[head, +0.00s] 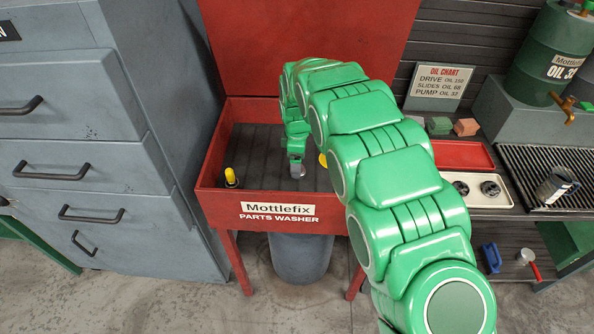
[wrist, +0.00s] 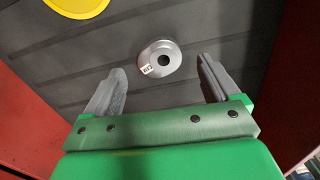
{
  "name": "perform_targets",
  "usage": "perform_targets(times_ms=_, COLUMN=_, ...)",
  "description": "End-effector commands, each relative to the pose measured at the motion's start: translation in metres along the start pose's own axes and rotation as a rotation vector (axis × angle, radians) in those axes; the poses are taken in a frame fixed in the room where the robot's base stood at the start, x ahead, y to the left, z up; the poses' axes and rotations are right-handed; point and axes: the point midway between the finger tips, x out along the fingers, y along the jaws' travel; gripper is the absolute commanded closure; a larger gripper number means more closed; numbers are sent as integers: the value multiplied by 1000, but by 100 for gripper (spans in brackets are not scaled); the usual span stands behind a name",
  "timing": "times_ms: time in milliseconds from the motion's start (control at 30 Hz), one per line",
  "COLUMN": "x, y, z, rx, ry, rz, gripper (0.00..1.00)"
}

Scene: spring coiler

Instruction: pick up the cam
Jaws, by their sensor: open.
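The cam (wrist: 161,61) is a grey metal disc with a dark centre hole and a small white tag with dark marks. It lies on the dark ribbed floor of the red parts washer (head: 276,227). My gripper (wrist: 162,68) is open, with one grey finger on each side of the cam in the wrist view. The cam shows just beyond the fingertips, and nothing is between the fingers. In the head view my gripper (head: 297,160) points down into the washer, and I cannot clearly tell the cam from the fingers there.
A yellow-topped item (head: 231,176) stands at the washer's left front. A yellow round thing (wrist: 75,4) shows at the wrist view's top left. The washer's red walls surround the floor. Grey drawers (head: 75,170) stand left; a bench with a red tray (head: 462,154) is at right.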

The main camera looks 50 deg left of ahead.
Motion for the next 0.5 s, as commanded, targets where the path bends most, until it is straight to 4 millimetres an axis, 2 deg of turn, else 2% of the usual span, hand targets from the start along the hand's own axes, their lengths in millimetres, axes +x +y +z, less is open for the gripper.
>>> perform_targets(times_ms=100, x=18, y=0, z=3, rx=0, ry=1, rz=-1, gripper=11)
perform_targets(times_ms=200, x=27, y=0, z=3, rx=1, ry=2, rz=1, gripper=11)
perform_targets(times_ms=467, x=30, y=1, z=3, rx=1, ry=2, rz=3, gripper=11)
perform_targets(times_ms=500, x=30, y=1, z=3, rx=1, ry=2, rz=3, gripper=15)
